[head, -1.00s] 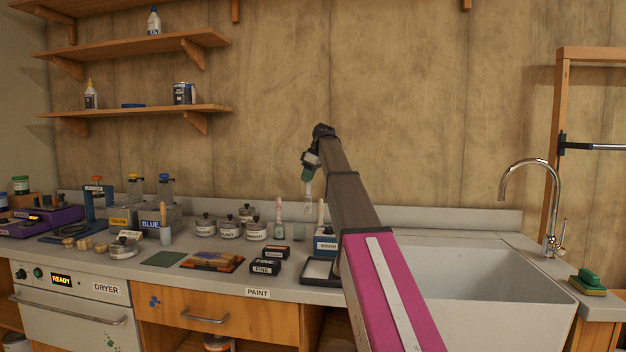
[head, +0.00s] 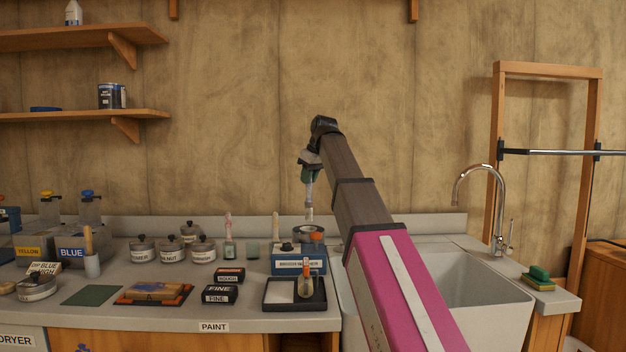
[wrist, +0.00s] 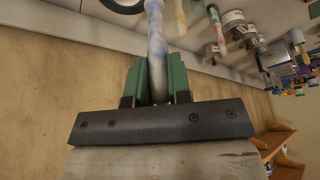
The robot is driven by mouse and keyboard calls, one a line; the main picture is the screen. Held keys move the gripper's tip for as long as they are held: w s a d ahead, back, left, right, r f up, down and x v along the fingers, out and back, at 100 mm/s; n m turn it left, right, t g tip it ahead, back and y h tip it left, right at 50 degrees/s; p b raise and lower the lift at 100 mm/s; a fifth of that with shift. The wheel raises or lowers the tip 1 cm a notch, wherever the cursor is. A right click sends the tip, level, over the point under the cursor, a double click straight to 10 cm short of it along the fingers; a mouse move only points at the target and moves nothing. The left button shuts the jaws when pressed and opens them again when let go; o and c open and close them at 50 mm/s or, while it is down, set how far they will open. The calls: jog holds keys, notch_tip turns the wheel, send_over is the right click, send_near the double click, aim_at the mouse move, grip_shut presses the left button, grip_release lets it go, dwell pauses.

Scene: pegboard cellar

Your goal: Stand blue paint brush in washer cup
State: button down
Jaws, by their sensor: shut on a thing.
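My gripper (head: 309,178) is shut on a paint brush (head: 309,205), held upright; its pale handle with blue stains also shows in the wrist view (wrist: 155,30) between the green fingers (wrist: 155,78). The blue brush washer (head: 288,262) stands on the counter left of the sink. Its round grey cup (head: 309,230) is on top at the right. The brush's lower end appears at or just above this cup; I cannot tell whether it is inside. A dark ring (wrist: 122,5) shows at the top edge of the wrist view.
A black tray (head: 277,304) lies before the washer, with an orange-topped tool (head: 305,280) there. Lidded pots (head: 173,248), a jar with a pink brush (head: 229,245) and a grey cup with a brush (head: 92,266) stand leftward. The sink (head: 460,285) is right.

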jog(key=shift+w+f, duration=0.7)
jog(key=shift+w, duration=3.9)
notch_tip(320, 180, down, 10)
jog(key=shift+s+r, duration=0.15)
jog(key=shift+r, duration=0.05)
jog(key=c, duration=1)
grip_release()
jog(key=v, duration=1)
jog(key=shift+s+d+r, duration=0.1)
jog(key=shift+s+r, duration=0.05)
jog(key=shift+r, duration=0.25)
